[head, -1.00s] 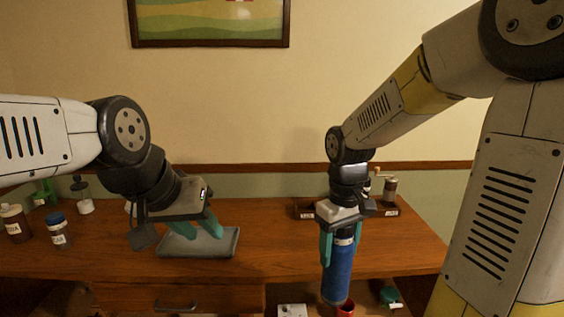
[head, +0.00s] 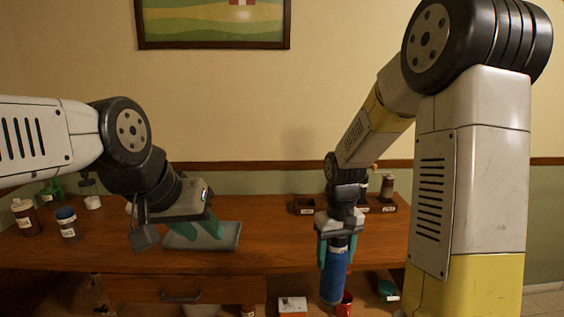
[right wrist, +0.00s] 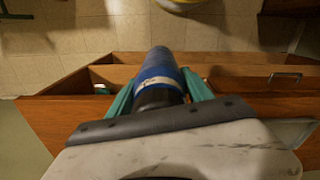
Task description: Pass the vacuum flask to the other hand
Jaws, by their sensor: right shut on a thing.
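The vacuum flask (head: 334,276) is blue with a dark top and a pale band, and it hangs upright in my right gripper (head: 337,252). The right fingers are shut around its upper part. In the right wrist view the flask (right wrist: 160,72) shows between the teal fingers. My left gripper (head: 200,230) is at the left over the counter, in front of a grey tray, with its teal fingers apart and nothing seen between them. The two grippers are well apart.
The wooden counter (head: 270,230) carries the grey tray (head: 228,240), bottles (head: 68,224) at the left and a dark rack (head: 305,204) at the back. Below lie a red cup (head: 345,304) near the flask, a white box (head: 292,304) and a green item (head: 388,289).

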